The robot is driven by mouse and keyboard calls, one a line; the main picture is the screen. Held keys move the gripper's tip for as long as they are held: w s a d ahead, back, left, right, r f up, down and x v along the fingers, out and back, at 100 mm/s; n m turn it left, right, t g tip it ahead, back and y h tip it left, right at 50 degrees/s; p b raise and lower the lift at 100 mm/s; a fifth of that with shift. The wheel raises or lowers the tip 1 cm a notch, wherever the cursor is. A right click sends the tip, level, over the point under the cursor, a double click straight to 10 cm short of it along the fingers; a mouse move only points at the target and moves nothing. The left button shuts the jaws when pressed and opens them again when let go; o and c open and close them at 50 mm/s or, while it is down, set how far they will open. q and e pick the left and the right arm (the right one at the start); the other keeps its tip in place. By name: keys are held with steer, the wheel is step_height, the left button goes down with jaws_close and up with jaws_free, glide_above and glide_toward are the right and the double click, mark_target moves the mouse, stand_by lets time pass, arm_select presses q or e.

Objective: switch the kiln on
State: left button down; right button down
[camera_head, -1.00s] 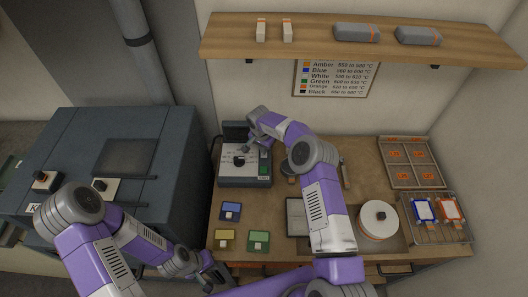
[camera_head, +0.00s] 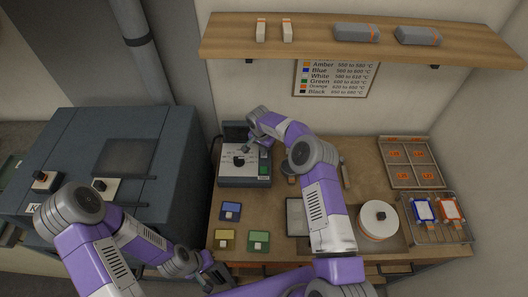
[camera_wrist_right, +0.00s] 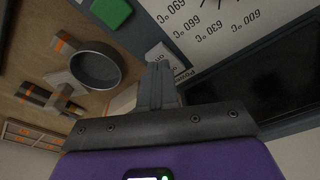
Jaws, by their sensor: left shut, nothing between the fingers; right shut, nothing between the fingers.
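A large dark blue-grey cabinet (camera_head: 150,120) stands at the left, with part of a label starting with K; it looks like the kiln. A grey control box (camera_head: 232,181) on the bench has a white dial face, a dark knob (camera_head: 240,161) and a green button (camera_head: 264,169). The button also shows in the right wrist view (camera_wrist_right: 112,10), beside temperature marks. My right gripper (camera_head: 252,143) is at the back of this box; its shut fingers (camera_wrist_right: 158,68) point at the panel by a partly hidden "Power" label. Contact cannot be told. My left gripper (camera_head: 222,281) is low at the bench front, shut and empty.
Blue (camera_head: 230,211), yellow (camera_head: 224,239) and green (camera_head: 259,240) tiles lie before the box. A round white-topped turntable (camera_head: 378,220) and a wire rack (camera_head: 436,232) stand to the right. A shelf (camera_head: 310,42) hangs above. A dark screen (camera_wrist_right: 255,80) is beside my right fingers.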

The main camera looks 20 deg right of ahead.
steer(key=shift+f+b, duration=0.55)
steer(key=shift+f, duration=0.35)
stand_by(0.6)
steer(key=shift+r, duration=0.2)
steer(key=shift+r+p, duration=1.05)
steer(key=shift+r, duration=0.25)
steer(key=shift+r+p, duration=0.45)
steer(key=shift+r, duration=1.6)
